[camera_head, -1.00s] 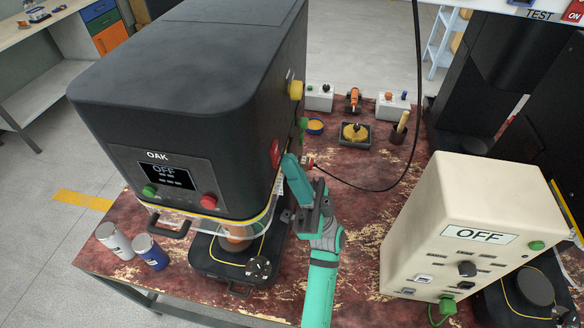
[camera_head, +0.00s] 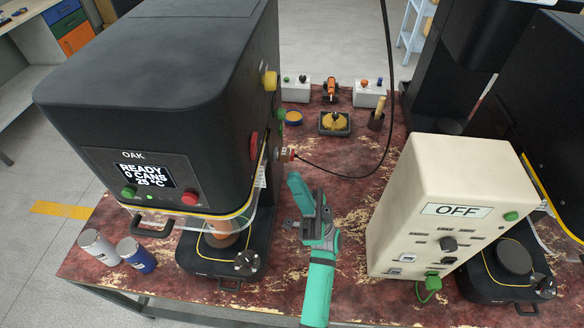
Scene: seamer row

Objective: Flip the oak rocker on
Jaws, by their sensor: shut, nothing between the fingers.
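The oak machine (camera_head: 165,95) is a large black seamer labelled OAK at the left. Its display (camera_head: 143,176) is lit and reads READY, 0 CANS and a temperature. A green button (camera_head: 129,192) and a red button (camera_head: 189,198) flank the display. On its right side are a yellow knob (camera_head: 270,81), a red part (camera_head: 254,146) and a plug with a black cable (camera_head: 287,155). I cannot make out the rocker itself. My gripper (camera_head: 294,223) is shut and empty, to the right of the machine and apart from its side.
A cream control box (camera_head: 445,205) showing OFF stands to the right. Two cans (camera_head: 137,254) stand at the front left. Small boxes (camera_head: 370,94) and a black tray (camera_head: 335,123) sit at the back. The black cable crosses the table behind my gripper.

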